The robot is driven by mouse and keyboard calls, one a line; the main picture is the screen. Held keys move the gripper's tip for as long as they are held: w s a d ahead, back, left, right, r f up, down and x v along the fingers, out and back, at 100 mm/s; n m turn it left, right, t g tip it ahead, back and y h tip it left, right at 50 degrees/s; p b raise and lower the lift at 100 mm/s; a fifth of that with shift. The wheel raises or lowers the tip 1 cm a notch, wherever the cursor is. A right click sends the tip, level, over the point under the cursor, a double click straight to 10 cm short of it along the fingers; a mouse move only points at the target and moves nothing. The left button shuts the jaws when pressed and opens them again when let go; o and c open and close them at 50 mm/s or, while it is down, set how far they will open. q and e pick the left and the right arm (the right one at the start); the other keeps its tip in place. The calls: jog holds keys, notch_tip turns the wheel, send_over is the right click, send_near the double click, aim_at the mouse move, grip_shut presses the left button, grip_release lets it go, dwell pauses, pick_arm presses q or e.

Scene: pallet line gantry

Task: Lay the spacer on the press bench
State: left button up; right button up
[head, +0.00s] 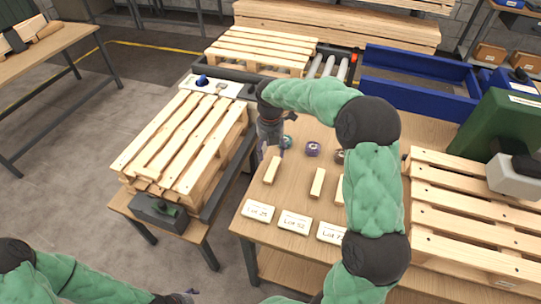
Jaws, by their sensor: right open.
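Several small pale wooden blocks lie in a row on the wooden bench; I cannot tell which one is the spacer. The left block (271,170) lies just below my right gripper (271,150), and another block (317,183) lies to its right. A further block is partly hidden behind my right arm. My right gripper points down, open, with nothing visible between its fingers; whether it touches the left block is unclear. The bench top (262,190) also bears white lot cards. My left gripper (187,297) barely shows at the bottom edge, its fingers unclear.
Lot cards (257,211) line the bench's front. A pallet stack (185,145) is left, a pallet (470,215) and green machine (505,125) right, blue tray (420,75) behind.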

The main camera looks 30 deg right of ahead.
jog(key=shift+r+p, duration=0.3)
jog(key=shift+r, duration=1.1)
